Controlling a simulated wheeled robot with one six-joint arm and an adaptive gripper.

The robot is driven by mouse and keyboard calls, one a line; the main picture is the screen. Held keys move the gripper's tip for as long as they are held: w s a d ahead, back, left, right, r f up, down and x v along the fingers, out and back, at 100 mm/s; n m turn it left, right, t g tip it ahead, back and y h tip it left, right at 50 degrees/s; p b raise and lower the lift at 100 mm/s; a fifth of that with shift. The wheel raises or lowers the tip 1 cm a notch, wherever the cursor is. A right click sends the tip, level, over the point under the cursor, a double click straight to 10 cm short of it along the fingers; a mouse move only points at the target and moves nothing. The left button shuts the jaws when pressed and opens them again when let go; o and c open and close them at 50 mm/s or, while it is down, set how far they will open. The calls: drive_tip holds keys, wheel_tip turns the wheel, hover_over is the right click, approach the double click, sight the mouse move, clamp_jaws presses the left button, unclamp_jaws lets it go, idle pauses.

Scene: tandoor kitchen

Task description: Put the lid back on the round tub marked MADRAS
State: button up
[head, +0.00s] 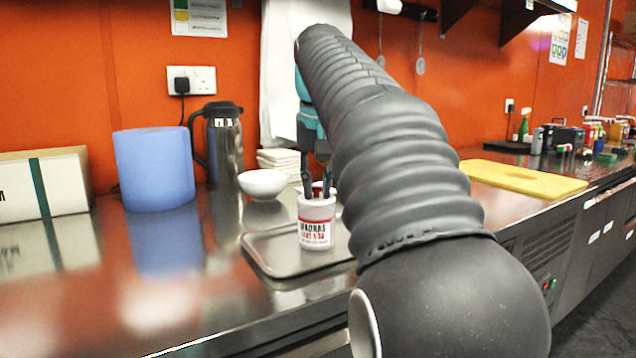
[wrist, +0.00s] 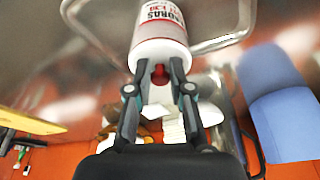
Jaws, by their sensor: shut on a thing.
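The round white tub marked MADRAS (head: 315,228) stands upright on a metal tray (head: 262,262). Its label also shows at the top of the wrist view (wrist: 160,18). My gripper (head: 317,190) is directly above the tub, fingers pointing down. In the wrist view my gripper (wrist: 160,70) is shut on a small red knob (wrist: 159,76). A pale round lid (wrist: 160,52) shows under the knob, at the tub's top. I cannot tell whether it is fully seated or slightly above the rim.
A white bowl (head: 263,184) and a stack of white cloths or napkins (head: 280,160) stand behind the tray. A blue paper roll (head: 154,168), a steel flask (head: 223,145) and a box (head: 40,183) are left. A yellow board (head: 525,179) lies right. The front-left counter is clear.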

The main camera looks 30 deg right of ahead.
drive_tip(key=o, duration=1.4)
drive_tip(key=shift+r, duration=0.1)
drive_tip(key=shift+r, duration=3.4)
drive_tip(key=shift+c, duration=0.2)
clamp_jaws()
drive_tip(key=shift+f+b, duration=2.1)
drive_tip(key=shift+f, duration=0.75)
